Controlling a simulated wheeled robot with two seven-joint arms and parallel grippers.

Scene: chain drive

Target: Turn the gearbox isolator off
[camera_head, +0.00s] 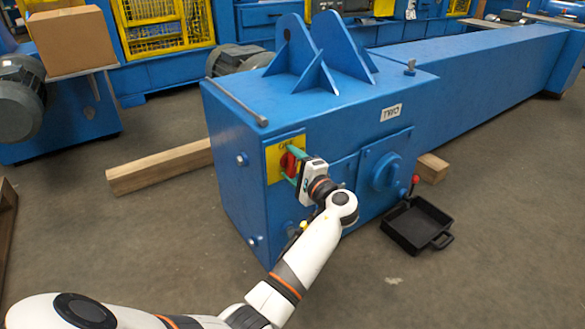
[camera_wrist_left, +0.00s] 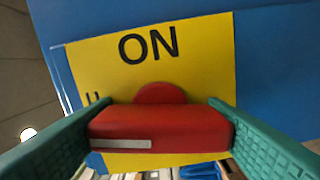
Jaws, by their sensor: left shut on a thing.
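The gearbox isolator is a red rotary handle (camera_head: 289,162) on a yellow plate (camera_head: 272,163) on the blue gearbox's near face. In the left wrist view the red handle (camera_wrist_left: 160,128) lies crosswise between the teal fingers, with a pale line on its left part. The yellow plate (camera_wrist_left: 200,60) shows a black "ON" above the handle. Another dark mark at the plate's left is partly hidden by a finger. My left gripper (camera_head: 295,168) is shut on the handle, one finger at each end. My right gripper is in neither view.
The blue gearbox (camera_head: 225,170) has a round blue cover (camera_head: 386,172) right of the isolator. A black tray (camera_head: 418,226) and a red-knobbed lever (camera_head: 414,181) are at the right. Wooden beams (camera_head: 160,168) lie on the floor. A cardboard box (camera_head: 70,40) stands back left.

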